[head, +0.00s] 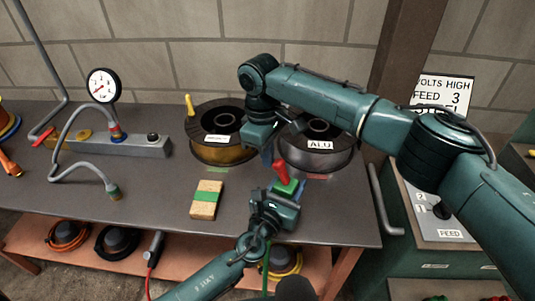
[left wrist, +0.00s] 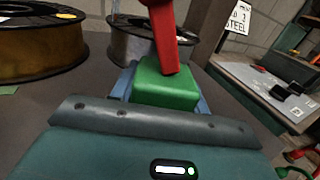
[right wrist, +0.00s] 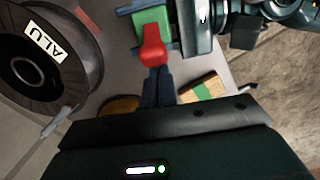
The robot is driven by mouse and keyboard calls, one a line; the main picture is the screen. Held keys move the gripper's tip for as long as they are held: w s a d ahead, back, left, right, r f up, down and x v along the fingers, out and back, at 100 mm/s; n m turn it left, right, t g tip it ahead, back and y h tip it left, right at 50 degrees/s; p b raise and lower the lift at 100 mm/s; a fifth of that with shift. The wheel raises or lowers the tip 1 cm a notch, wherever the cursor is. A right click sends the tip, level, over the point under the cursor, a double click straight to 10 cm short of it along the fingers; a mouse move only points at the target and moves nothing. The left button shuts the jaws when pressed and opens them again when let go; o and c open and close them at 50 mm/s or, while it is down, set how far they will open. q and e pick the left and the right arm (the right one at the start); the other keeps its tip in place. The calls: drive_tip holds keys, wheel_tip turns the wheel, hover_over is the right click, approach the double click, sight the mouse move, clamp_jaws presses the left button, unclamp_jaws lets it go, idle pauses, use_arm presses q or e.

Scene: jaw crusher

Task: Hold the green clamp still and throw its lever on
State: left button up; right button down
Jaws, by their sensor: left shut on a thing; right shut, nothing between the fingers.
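The green clamp (head: 288,187) is a small block on the bench in front of the ALU spool. Its red lever (head: 281,171) stands up from the block, tilted a little; it also shows in the left wrist view (left wrist: 164,38). My left gripper (head: 284,193) is shut on the green clamp, with blue fingers on either side of the block (left wrist: 166,84). My right gripper (right wrist: 157,78) is shut and empty. Its fingertips are right beside the red lever (right wrist: 152,45); I cannot tell whether they touch.
The ALU spool (head: 318,159) and a brown-gold spool (head: 223,150) stand behind. A wooden block with a green band (head: 206,200) lies to the left. A grey pipe fitting with a gauge (head: 103,85) is further left. A FEED panel (head: 446,216) is at right.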

sight(278, 161)
drive_tip(key=shift+s+d+r+y, duration=0.15)
drive_tip(key=shift+d+y, duration=0.15)
drive_tip(key=shift+y, duration=0.3)
drive_tip(key=shift+s+d+r+t+y, duration=0.25)
drive_tip(key=shift+d+t+y, duration=0.35)
drive_tip(key=shift+y, duration=0.3)
drive_tip(key=shift+s+d+r+t+y, duration=0.15)
drive_tip(key=shift+s+d+t+y, duration=0.1)
drive_tip(key=shift+d+y, duration=0.3)
drive_tip(key=shift+s+d+r+t+y, duration=0.1)
drive_tip(key=shift+d+t+y, duration=0.2)
drive_tip(key=shift+y, duration=0.35)
drive_tip(key=shift+w+a+r, duration=0.1)
drive_tip(key=shift+a, duration=0.1)
drive_tip(key=shift+r, duration=0.1)
drive_tip(key=shift+r, duration=0.7)
